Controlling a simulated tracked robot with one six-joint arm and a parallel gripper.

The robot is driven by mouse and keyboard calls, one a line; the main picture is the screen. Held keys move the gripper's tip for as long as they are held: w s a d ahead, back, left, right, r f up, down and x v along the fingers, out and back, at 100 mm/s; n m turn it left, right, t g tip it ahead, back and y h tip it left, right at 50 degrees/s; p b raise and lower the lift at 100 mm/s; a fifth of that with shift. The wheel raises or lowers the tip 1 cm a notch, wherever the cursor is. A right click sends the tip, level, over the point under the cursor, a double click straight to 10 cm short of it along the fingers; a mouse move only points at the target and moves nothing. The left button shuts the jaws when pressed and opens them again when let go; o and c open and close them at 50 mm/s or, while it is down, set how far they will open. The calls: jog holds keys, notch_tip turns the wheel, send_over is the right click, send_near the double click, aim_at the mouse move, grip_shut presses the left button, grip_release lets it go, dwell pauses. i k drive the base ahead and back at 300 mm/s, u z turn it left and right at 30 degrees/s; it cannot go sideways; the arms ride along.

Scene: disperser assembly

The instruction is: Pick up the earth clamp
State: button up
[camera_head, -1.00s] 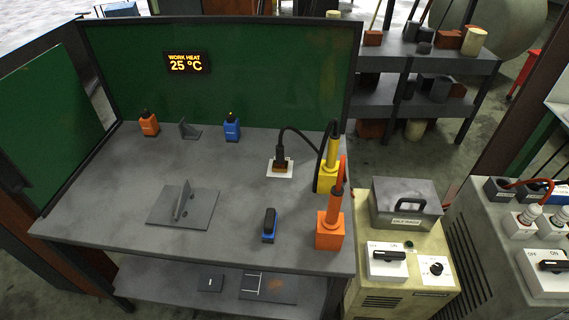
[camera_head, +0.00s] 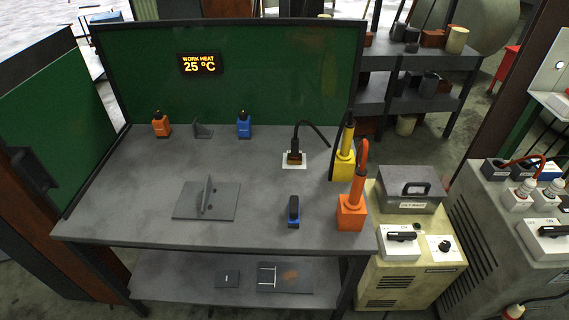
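The black clamp with a brownish jaw (camera_head: 294,150), which looks like the earth clamp, stands on a small white pad (camera_head: 286,166) at the back right of the grey workbench (camera_head: 130,190). A black cable (camera_head: 316,130) arches from its top to the right, toward the yellow holder. My gripper is not seen in the view, so its state does not show.
A yellow holder (camera_head: 344,165) and an orange holder (camera_head: 351,212) stand at the bench's right edge. A black and blue tool (camera_head: 293,212) and a plate with an upright piece (camera_head: 206,200) lie in front. Orange (camera_head: 161,127) and blue (camera_head: 243,127) blocks stand behind.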

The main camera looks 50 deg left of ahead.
aim_at(294, 158)
jog(key=u, duration=0.05)
jog(key=k, duration=1.35)
jog(key=u, duration=2.25)
jog(key=i, duration=1.45)
